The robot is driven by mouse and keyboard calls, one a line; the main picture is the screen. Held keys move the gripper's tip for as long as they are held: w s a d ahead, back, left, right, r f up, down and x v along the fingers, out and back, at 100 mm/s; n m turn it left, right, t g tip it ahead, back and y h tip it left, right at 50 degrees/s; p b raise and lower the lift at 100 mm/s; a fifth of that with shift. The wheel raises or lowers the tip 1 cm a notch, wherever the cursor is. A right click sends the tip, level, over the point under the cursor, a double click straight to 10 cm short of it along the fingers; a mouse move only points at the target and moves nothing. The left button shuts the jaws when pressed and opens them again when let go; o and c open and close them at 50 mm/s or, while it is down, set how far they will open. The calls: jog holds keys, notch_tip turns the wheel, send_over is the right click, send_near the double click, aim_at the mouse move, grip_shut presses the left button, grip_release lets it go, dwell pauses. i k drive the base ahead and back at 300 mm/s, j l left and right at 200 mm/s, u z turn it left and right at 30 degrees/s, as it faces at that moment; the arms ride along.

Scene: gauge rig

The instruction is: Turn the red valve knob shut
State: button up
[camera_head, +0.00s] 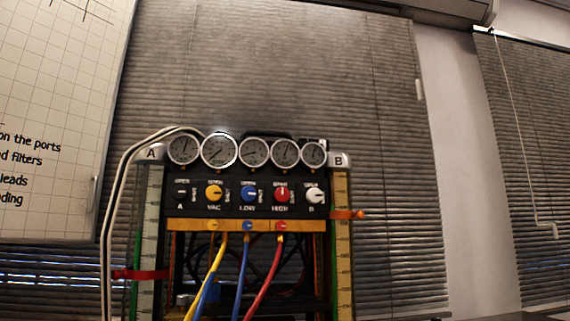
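The red valve knob (282,195) is on the black front panel (232,207) of the gauge rig, above the label HIGH. A light pointer mark shows on it, but its exact setting is too small to read. To its left are a blue knob (249,194) above LOW and a yellow knob (214,193) above VAC. To its right is a white knob (314,195) above B. My gripper is not in view, and nothing touches the red knob.
Several round gauges (220,150) line the rig's top. Yellow, blue and red hoses (264,288) hang from the yellow port strip (190,225). Scaled columns A (149,240) and B (342,240) flank it. A whiteboard (55,120) stands left; blinds (390,120) are behind.

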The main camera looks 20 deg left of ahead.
aim_at(283, 194)
jog(key=u, duration=1.4)
